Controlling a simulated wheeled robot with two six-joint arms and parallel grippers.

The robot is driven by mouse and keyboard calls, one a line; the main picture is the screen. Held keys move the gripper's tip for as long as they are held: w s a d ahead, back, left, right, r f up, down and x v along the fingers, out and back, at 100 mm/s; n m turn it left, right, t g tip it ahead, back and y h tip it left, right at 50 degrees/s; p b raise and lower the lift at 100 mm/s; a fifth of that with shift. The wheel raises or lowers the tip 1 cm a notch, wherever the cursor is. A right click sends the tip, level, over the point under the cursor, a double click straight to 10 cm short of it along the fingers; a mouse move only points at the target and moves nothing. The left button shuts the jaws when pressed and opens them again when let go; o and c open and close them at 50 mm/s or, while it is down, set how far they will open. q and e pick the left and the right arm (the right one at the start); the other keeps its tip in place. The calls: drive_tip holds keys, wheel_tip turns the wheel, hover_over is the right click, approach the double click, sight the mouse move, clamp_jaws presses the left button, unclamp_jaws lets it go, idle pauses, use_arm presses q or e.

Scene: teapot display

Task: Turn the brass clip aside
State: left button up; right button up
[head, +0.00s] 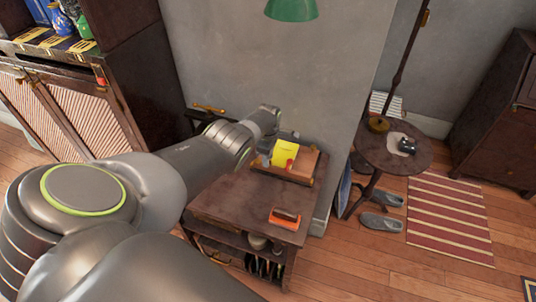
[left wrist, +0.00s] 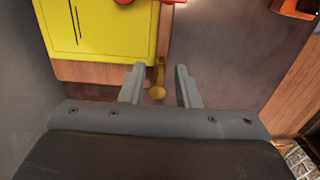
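The brass clip (left wrist: 158,90) shows in the left wrist view as a small golden piece with a rounded end, at the edge of a wooden board. My left gripper (left wrist: 160,67) is open, with one finger on each side of the clip. I cannot tell whether either finger touches it. A yellow card (left wrist: 97,30) lies on the board left of the clip; it also shows in the head view (head: 286,151). In the head view my left arm reaches over the small table, and the clip cannot be made out there. My right gripper is not in view.
The dark wooden table (head: 235,205) also carries an orange-red block-like object (head: 285,217) near its front right. A wall (head: 200,55) stands close behind. A round side table (head: 400,155) is to the right, with slippers (head: 381,222) on the floor.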

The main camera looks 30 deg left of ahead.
use_arm(q)
drive_tip(key=shift+r+p, duration=0.45)
drive_tip(key=shift+r, duration=0.05)
wheel_tip(320, 180, up, 16)
drive_tip(key=p, duration=0.5)
drive_tip(key=shift+r, duration=0.2)
